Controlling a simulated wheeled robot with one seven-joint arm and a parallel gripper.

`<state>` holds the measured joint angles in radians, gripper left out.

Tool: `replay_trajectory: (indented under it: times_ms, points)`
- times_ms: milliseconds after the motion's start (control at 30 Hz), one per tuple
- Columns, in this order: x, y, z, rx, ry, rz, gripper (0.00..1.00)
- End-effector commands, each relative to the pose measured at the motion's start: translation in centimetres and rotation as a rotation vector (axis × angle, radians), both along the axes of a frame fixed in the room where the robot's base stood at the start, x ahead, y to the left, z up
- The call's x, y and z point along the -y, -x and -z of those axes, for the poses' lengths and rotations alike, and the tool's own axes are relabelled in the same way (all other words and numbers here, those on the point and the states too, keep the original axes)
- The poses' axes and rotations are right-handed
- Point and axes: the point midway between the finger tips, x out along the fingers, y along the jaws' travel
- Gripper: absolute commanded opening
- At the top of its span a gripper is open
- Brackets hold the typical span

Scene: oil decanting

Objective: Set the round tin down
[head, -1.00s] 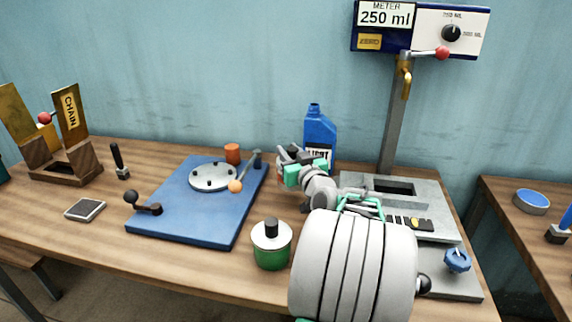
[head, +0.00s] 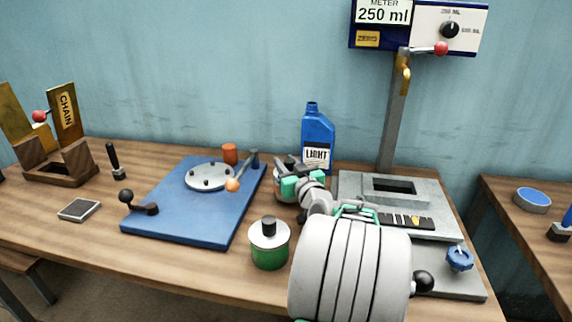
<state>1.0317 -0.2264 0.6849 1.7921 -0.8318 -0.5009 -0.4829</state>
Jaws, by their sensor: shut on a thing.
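My gripper (head: 291,170) is shut on a round tin (head: 279,191), near the middle of the workbench. Only the left part of the tin shows, greyish with a reddish tint. My fingers and wrist hide the rest. The tin is at or just above the wood, just right of the blue board and in front of the blue bottle. I cannot tell whether its base touches the bench.
The blue bottle (head: 317,135) labelled LIGHT stands behind my gripper. A green can (head: 270,257) with a black knob stands in front. The blue board (head: 180,225) is left; a grey metal stand (head: 355,190) is right. The wooden bench (head: 200,262) has bare wood along its front.

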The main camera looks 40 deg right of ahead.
Motion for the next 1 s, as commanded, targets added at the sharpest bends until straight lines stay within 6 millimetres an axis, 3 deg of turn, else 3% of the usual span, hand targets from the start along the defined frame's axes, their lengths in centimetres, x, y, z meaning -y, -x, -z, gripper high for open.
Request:
replay_trajectory:
  times_ms: [67, 100, 333, 600, 767, 833, 1000]
  points:
    - [0.0, 0.0, -0.2, 0.003, 0.003, 0.0, 0.0]
    - [0.0, 0.0, 0.0, 0.0, 0.0, 0.0, 0.31]
    - [0.0, 0.0, 0.0, 0.0, 0.0, 0.0, 0.49]
    - [0.0, 0.0, -0.2, 0.0, 0.0, 0.0, 0.5]
    - [0.0, 0.0, -2.1, 0.001, -0.002, 0.0, 0.5]
    - [-0.4, 1.7, -1.2, 0.001, 0.0, 0.005, 0.5]
    - [-1.6, 5.3, -1.1, 0.001, 0.0, 0.005, 0.5]
